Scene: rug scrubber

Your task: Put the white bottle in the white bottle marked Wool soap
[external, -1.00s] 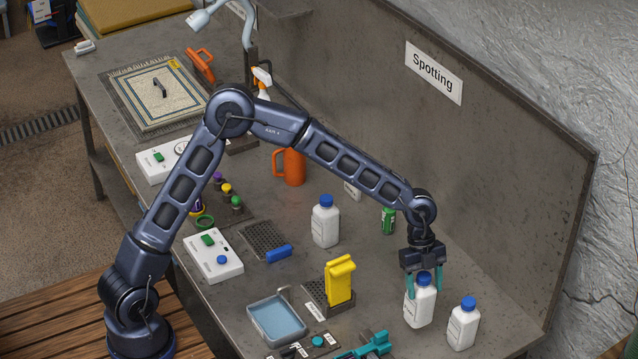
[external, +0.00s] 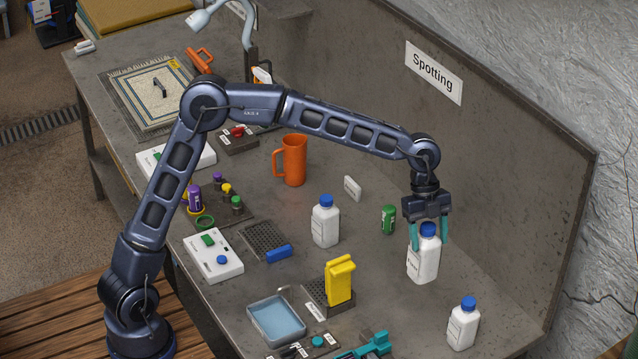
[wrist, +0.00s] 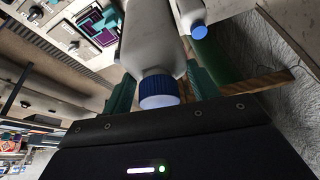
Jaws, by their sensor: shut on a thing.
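A white bottle with a blue cap (external: 424,264) is between the teal fingers of my gripper (external: 428,236). My gripper is shut on it near the top, and the bottle hangs upright, seemingly off the bench. Its cap and body fill the middle of the wrist view (wrist: 150,50). A second white blue-capped bottle (external: 325,224) stands at the middle of the bench. A third (external: 463,326) stands at the front right; one other bottle shows in the wrist view (wrist: 190,14). The labels are too small to read, so I cannot tell which says Wool soap.
A green can (external: 388,219) stands left of my gripper. An orange jug (external: 294,160) is farther back. The back panel (external: 500,170) rises along the right.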

